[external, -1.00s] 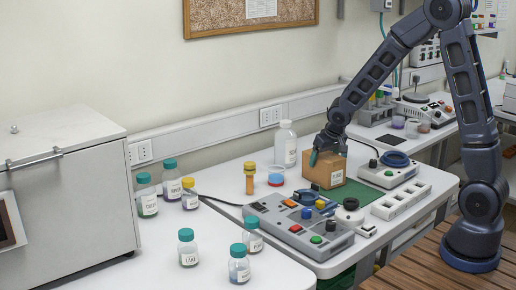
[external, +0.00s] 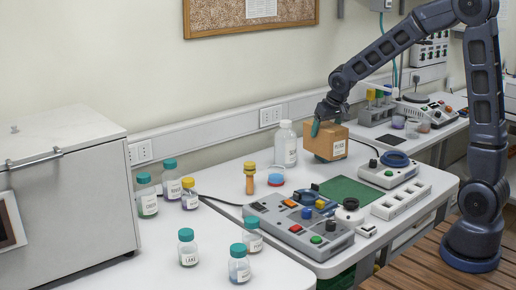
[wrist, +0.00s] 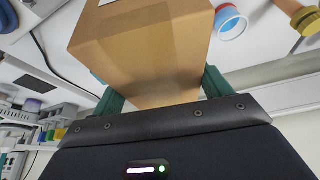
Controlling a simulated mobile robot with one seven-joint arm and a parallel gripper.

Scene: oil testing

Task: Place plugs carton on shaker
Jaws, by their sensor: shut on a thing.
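The plugs carton, a brown box (external: 324,143) with a white label, is held in the air above the back of the right-hand table. My gripper (external: 328,122) is shut on the carton from above, with a green finger visible on its left side. In the wrist view the carton (wrist: 150,50) fills the top middle, between the two green fingers (wrist: 160,92). A grey device with a blue ring on top (external: 389,169), possibly the shaker, stands to the right of the carton. My gripper is apart from it.
A green mat (external: 352,190) lies bare below and right of the carton. A grey control box (external: 290,228) with coloured buttons stands in front. A white bottle (external: 285,147), a yellow-topped item (external: 250,178) and a blue-rimmed cup (external: 276,176) are to the left.

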